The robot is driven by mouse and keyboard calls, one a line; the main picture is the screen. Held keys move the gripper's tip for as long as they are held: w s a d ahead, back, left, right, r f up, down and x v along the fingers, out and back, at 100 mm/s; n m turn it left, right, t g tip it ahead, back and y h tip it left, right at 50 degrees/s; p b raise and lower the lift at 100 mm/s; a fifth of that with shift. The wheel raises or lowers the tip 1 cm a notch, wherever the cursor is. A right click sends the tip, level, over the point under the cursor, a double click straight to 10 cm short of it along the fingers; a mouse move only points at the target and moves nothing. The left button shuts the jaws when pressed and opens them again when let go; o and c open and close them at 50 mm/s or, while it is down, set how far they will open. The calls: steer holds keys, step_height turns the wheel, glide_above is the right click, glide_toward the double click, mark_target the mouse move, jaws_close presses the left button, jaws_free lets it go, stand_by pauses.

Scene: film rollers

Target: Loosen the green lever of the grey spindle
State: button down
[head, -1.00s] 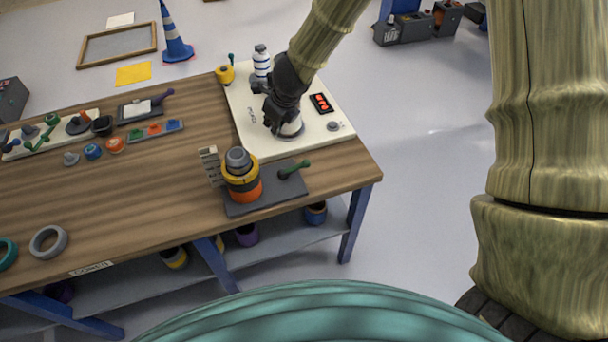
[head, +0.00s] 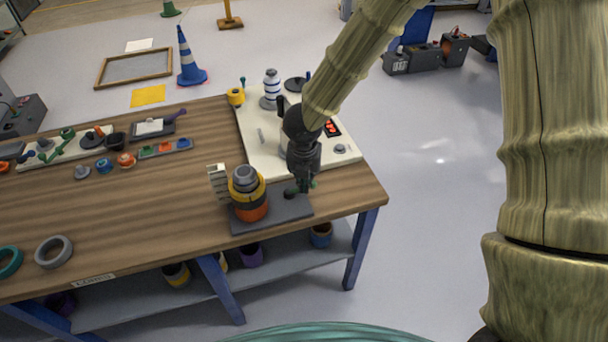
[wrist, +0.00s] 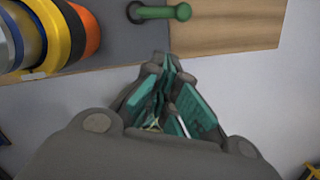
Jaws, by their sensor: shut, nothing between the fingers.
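A grey stepped spindle (head: 245,180) with a yellow and an orange ring stands on a dark grey plate (head: 262,222) near the table's front right corner. In the wrist view the stack's rings (wrist: 62,35) are at the upper left. The green lever (wrist: 165,12) lies across the plate's edge at the top of the wrist view, in front of the fingertips. In the head view my gripper mostly covers the lever; a bit of green (head: 313,184) shows. My gripper (head: 304,190) is shut and empty, pointing down near the lever. Its teal finger pads (wrist: 167,65) appear apart from the lever.
A cream panel (head: 262,135) with a red display, a white-and-blue bottle (head: 271,85) and a yellow roll (head: 236,97) lies behind. A pale stepped block (head: 218,183) stands left of the spindle. The table's right edge is close.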

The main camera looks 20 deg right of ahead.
steer(key=f, duration=0.5)
steer(key=shift+w+d+p, duration=0.1)
steer(key=shift+w+p, duration=0.2)
steer(key=shift+p, duration=0.05)
steer(key=shift+w+d+f+p, duration=0.15)
steer(key=shift+w+f+p, duration=0.25)
steer(key=shift+w+f, duration=0.1)
steer(key=shift+w+d+f+p, duration=0.15)
steer(key=shift+w+f+p, duration=0.2)
steer(key=shift+w, duration=0.15)
steer(key=shift+w+d+f+p, duration=0.35)
steer(key=shift+w+f, duration=0.2)
steer(key=shift+w, duration=0.15)
